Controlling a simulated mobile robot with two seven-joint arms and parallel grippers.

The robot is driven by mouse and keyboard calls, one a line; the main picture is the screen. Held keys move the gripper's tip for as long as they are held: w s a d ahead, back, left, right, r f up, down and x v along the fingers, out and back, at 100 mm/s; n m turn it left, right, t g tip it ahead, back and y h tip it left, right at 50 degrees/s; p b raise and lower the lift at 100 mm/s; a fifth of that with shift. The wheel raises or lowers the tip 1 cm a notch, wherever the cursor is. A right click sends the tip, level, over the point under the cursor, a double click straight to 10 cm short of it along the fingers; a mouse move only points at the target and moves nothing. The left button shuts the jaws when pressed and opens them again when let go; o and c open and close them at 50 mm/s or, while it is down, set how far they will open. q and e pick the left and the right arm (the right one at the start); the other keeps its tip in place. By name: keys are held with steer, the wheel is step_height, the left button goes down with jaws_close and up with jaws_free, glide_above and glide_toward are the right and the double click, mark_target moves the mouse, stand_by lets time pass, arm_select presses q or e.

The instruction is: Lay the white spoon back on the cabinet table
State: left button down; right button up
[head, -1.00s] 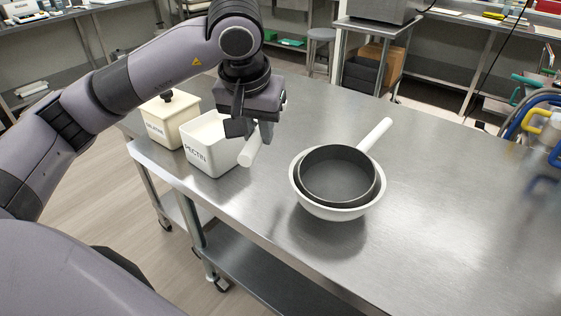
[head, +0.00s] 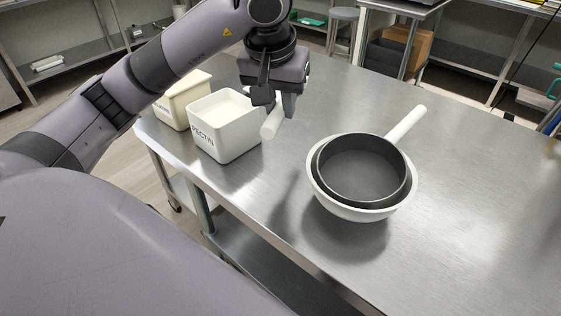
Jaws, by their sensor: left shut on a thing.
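My left gripper (head: 280,108) hangs over the steel table, just right of the open white PECTIN bin (head: 228,142). It is shut on the white spoon (head: 271,124), of which a short, thick white end shows below and left of the fingers. The rest of the spoon is hidden by the gripper and cannot be made out. The cabinet table (head: 470,190) is a bare steel top under the bin and the bowl. I cannot tell whether the spoon touches it. My right gripper is not in view.
A dark pan (head: 362,172) with a white handle (head: 407,124) sits in a white bowl (head: 362,211) at the middle right. Steel table is clear between bin and bowl, and at right.

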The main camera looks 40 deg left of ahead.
arm_select(q)
steer(key=b, duration=0.1)
glide_above(281, 168)
steer(key=f, duration=0.6)
steer(key=s+f, duration=0.1)
steer(key=f, duration=0.2)
steer(key=shift+d, duration=0.15)
steer(key=shift+f, duration=2.1)
